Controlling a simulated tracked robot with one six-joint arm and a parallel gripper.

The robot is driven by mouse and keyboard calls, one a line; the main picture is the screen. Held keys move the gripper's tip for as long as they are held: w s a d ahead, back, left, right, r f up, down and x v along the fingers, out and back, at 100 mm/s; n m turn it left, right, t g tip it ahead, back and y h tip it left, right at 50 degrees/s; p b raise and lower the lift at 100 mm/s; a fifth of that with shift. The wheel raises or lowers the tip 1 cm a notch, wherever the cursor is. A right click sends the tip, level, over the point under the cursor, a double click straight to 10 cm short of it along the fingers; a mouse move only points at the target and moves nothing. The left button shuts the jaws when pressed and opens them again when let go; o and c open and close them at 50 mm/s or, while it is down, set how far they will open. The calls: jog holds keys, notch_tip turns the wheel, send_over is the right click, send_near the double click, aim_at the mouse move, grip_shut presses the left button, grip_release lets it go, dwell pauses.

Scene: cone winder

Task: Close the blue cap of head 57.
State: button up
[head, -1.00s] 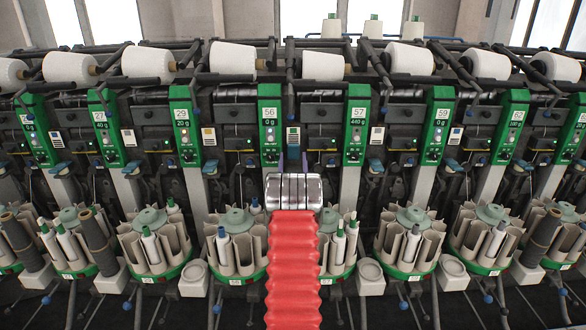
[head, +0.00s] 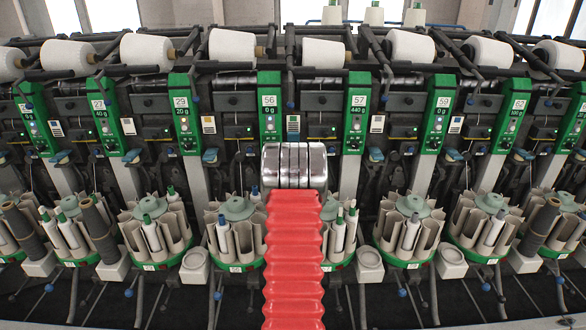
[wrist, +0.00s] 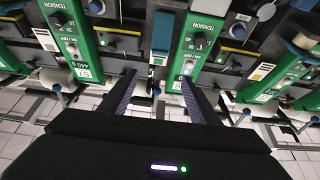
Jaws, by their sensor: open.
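The green panel of head 57 (head: 357,112), marked 57 and 440 g, is right of centre in the head view. A small blue cap (head: 376,155) shows low beside its right edge; whether it is open or shut is too small to tell. My gripper (wrist: 158,77) is open and empty in the wrist view, its dark fingers apart. That view is upside down, with the panel of head 57 (wrist: 72,40) left of the fingers and another green panel (wrist: 190,45) behind the right finger. In the head view the fingers are hidden behind my silver wrist.
White yarn cones (head: 323,48) and dark bars (head: 410,75) run above the panels. Round bobbin magazines (head: 410,225) with upright tubes stand in a row below. Panel 56 (head: 269,110) and panel 59 (head: 438,113) flank head 57. Dark floor shows in front.

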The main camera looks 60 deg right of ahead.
jog(key=shift+s+a, duration=0.3)
jog(key=shift+a, duration=0.3)
dwell(0.3)
